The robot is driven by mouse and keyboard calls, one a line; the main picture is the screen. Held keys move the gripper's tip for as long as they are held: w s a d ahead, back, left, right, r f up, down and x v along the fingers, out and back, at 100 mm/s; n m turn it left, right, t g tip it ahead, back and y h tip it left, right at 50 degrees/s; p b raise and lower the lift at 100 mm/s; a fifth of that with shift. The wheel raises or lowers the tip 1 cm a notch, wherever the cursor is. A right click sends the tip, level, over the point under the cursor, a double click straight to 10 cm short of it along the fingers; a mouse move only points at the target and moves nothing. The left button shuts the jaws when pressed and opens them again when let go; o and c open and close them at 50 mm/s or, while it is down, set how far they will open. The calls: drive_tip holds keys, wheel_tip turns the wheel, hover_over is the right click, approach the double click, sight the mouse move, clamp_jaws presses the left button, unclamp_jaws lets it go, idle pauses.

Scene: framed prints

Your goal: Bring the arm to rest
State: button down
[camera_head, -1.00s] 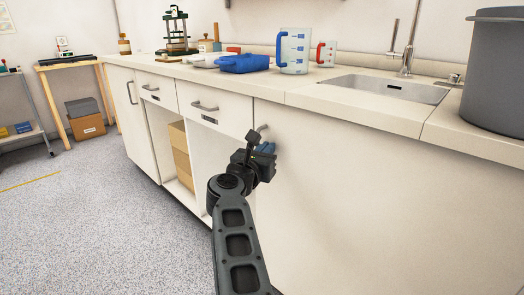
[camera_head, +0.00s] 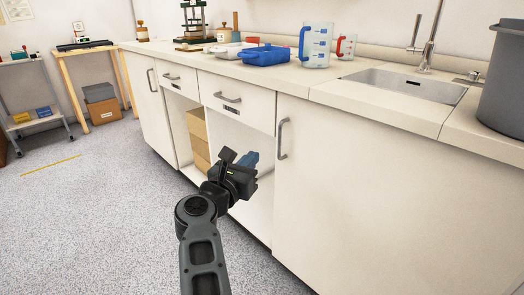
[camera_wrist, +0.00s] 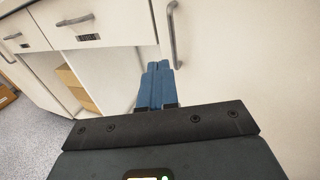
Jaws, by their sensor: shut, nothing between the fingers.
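My gripper (camera_head: 252,158) is in front of the open lower part of the cabinet (camera_head: 400,185) in the head view, at the end of my arm. In the wrist view its blue fingers (camera_wrist: 158,66) lie side by side, shut, with nothing between them. They point toward the cabinet front, near a vertical door handle (camera_wrist: 172,35). The head view also shows this handle (camera_head: 282,139), to the right of the gripper. I cannot tell the exact gap between the fingers and the cabinet.
The counter (camera_head: 345,92) carries a blue tub (camera_head: 265,55), a measuring jug (camera_head: 316,45), a sink (camera_head: 410,86) and a large grey pot (camera_head: 505,85). Cardboard boxes (camera_head: 199,140) stand inside the open cabinet. The floor (camera_head: 90,225) at left is clear.

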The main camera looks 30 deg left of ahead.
drive_tip(key=s+d+f+n+t, duration=0.15)
drive_tip(key=d+f+n, duration=0.25)
drive_tip(key=d, duration=0.6)
drive_tip(key=s+d+f+n, duration=0.2)
drive_tip(key=d+f+n, duration=0.15)
drive_tip(key=d, duration=0.65)
drive_tip(key=s+d+f+n+t, duration=0.15)
drive_tip(key=d+f+n, duration=0.25)
drive_tip(key=d, duration=0.5)
drive_tip(key=s+d+f+n+g+y, duration=0.1)
drive_tip(key=s+d+n, duration=0.6)
drive_tip(key=s+d, duration=0.3)
drive_tip(key=s+d+f+n+g, duration=0.1)
drive_tip(key=s+d+f+n, duration=0.1)
drive_tip(key=s+d+n, duration=0.75)
drive_tip(key=s+r+n+g+h, duration=0.15)
drive_tip(key=s+r+n, duration=0.25)
drive_tip(key=s, duration=0.8)
drive_tip(key=s+r+n+g, duration=0.3)
drive_tip(key=s+r, duration=0.2)
drive_tip(key=s, duration=0.8)
wheel_tip(320, 180, up, 26)
drive_tip(key=p, duration=2.6)
drive_tip(key=shift+d+n, duration=0.3)
drive_tip(key=shift+d, duration=0.05)
